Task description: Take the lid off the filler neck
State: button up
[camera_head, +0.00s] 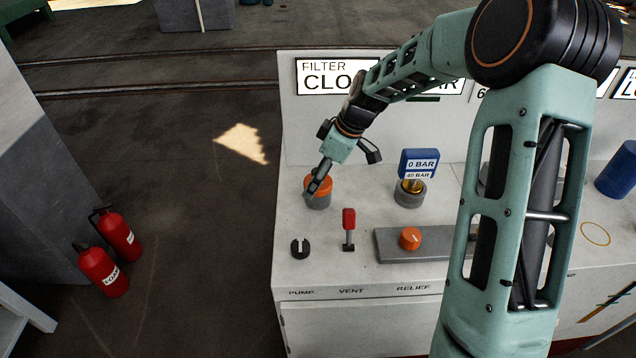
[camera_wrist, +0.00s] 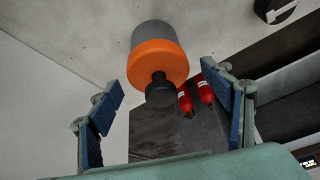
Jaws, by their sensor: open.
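The filler neck (camera_head: 318,203) is a short grey cylinder on the left of the bench top. Its orange lid (camera_head: 325,186) sits on it. In the wrist view the grey neck (camera_wrist: 160,35), orange lid (camera_wrist: 158,62) and a dark knob (camera_wrist: 160,92) on the lid are in line. My gripper (camera_head: 318,181) is open at the lid, and a finger hides part of it in the head view. In the wrist view my gripper (camera_wrist: 162,84) has a blue-padded finger on each side of the knob, with gaps visible. I cannot tell how deep the knob is between them.
To the right stand a red vent lever (camera_head: 348,220), an orange relief knob (camera_head: 410,238) and a grey post (camera_head: 408,198) with a blue pressure tag (camera_head: 419,163). Red extinguishers (camera_head: 103,270) stand on the floor at left.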

jog(key=shift+c, duration=0.7)
jog(key=c, duration=1.1)
jog(key=shift+r, duration=0.1)
jog(key=shift+c, duration=0.2)
